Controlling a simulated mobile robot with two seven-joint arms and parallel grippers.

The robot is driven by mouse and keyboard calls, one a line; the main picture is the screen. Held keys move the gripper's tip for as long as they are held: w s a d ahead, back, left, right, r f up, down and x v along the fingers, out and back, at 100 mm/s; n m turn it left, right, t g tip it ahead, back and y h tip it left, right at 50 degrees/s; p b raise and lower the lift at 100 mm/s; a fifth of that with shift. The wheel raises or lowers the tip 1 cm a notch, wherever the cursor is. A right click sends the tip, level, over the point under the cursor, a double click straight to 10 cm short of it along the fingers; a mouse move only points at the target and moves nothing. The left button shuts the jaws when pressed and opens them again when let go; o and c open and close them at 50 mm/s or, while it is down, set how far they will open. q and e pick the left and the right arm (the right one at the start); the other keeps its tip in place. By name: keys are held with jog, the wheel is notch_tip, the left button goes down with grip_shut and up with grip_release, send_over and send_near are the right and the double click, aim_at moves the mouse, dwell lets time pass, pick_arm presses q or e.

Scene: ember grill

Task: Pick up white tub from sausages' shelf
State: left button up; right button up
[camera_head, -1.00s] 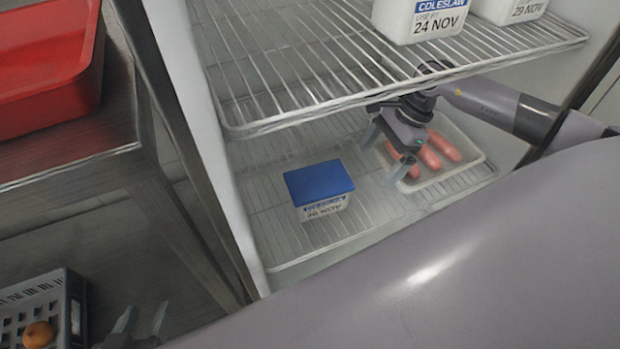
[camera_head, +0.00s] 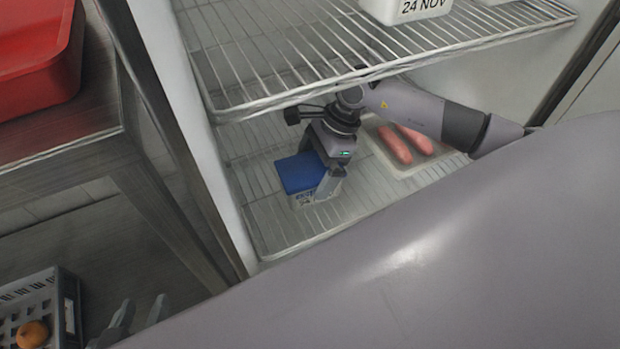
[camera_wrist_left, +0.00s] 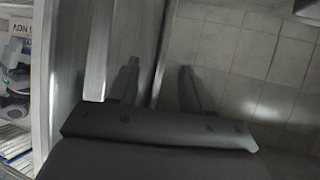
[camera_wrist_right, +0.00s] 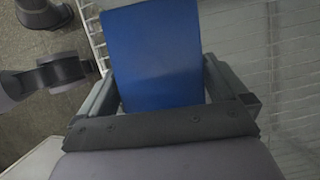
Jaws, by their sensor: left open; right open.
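The white tub with a blue lid (camera_head: 300,172) stands on the lower wire shelf, left of the tray of sausages (camera_head: 405,147). My right gripper (camera_head: 322,180) is over the tub and hides part of it. In the right wrist view the blue lid (camera_wrist_right: 153,55) lies between the two open fingers (camera_wrist_right: 160,95); I cannot tell whether they touch the tub. My left gripper (camera_head: 137,318) is open and empty at the bottom left, outside the fridge. The left wrist view shows its fingers (camera_wrist_left: 158,85) with nothing between them.
The upper wire shelf (camera_head: 300,60) hangs just above my right wrist and bears a white tub (camera_head: 405,10). A steel counter (camera_head: 60,135) with a red container (camera_head: 40,50) stands left. A grey crate (camera_head: 62,300) is at the bottom left.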

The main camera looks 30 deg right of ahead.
jog(key=shift+x, duration=1.35)
jog(key=shift+f+b, duration=0.25)
jog(key=shift+b, duration=0.25)
jog(key=c, duration=1.1)
